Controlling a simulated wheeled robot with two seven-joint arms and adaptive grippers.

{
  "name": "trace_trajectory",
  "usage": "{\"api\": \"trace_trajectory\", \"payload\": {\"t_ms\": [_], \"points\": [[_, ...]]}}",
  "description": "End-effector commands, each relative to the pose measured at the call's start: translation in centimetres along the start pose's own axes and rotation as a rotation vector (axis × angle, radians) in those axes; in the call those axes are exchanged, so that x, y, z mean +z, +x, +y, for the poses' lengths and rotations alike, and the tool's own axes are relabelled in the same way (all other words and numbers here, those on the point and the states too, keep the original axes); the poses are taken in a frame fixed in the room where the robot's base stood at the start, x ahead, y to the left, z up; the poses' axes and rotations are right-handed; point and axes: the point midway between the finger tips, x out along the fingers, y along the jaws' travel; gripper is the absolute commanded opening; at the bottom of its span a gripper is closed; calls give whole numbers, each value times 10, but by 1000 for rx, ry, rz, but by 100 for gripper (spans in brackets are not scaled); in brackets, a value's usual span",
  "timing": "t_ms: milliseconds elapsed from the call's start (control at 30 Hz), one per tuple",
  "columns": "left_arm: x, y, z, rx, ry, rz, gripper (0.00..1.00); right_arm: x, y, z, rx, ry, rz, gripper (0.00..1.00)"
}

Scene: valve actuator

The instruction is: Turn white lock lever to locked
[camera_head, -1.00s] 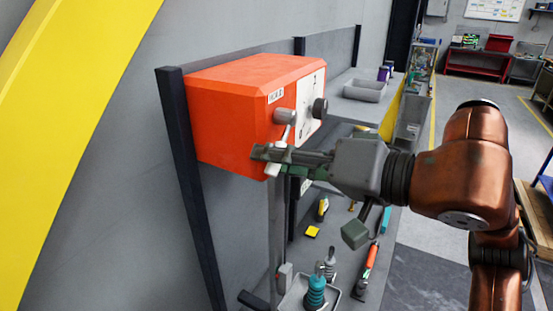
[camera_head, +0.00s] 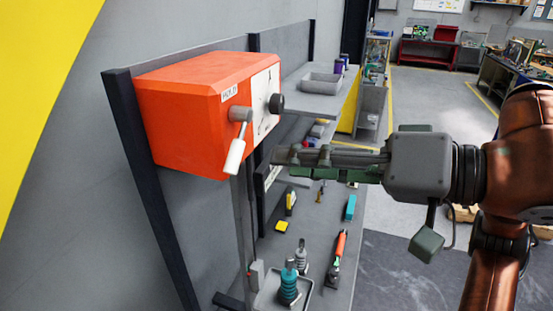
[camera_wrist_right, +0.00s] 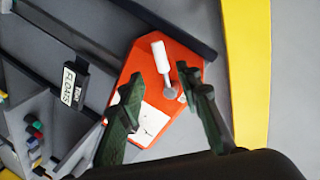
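The white lock lever (camera_head: 234,157) hangs down and slightly left from a grey hub (camera_head: 240,114) on the front of the orange actuator box (camera_head: 185,105). In the right wrist view the lever (camera_wrist_right: 161,57) also shows, with its hub (camera_wrist_right: 170,93) seen between the fingers. My right gripper (camera_head: 276,156) is to the right of the lever in the head view, apart from it. Its two fingers (camera_wrist_right: 160,83) are spread in the right wrist view, with nothing held between them. My left gripper is not in view.
A black knob (camera_head: 276,104) and a white dial plate (camera_head: 263,98) sit to the right of the lever. A grey bin (camera_head: 322,84) stands on a shelf behind. Tools and a tray (camera_head: 267,298) lie on the lower shelf.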

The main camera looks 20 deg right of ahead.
Motion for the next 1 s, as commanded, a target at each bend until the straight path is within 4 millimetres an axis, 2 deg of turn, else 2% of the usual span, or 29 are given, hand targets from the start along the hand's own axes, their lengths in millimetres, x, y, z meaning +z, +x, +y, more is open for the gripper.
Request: {"api": "trace_trajectory", "payload": {"t_ms": [333,467,567,667,700,800,900,967,1000], "points": [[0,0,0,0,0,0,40,0,-5,0,0,0,1,31],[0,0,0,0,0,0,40,4,2,0,-22,33,-26,22],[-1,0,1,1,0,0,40,19,20,-1,-95,144,-108,15],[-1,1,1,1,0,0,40,40,41,-6,-225,371,-249,8],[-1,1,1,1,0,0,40,46,48,-8,-289,494,-314,6],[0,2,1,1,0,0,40,48,56,-12,-455,856,-476,0],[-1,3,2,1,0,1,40,29,57,-1,-620,1253,-611,0],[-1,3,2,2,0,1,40,10,57,16,-720,1502,-677,0],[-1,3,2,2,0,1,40,-6,58,34,-788,1672,-712,0]]}}
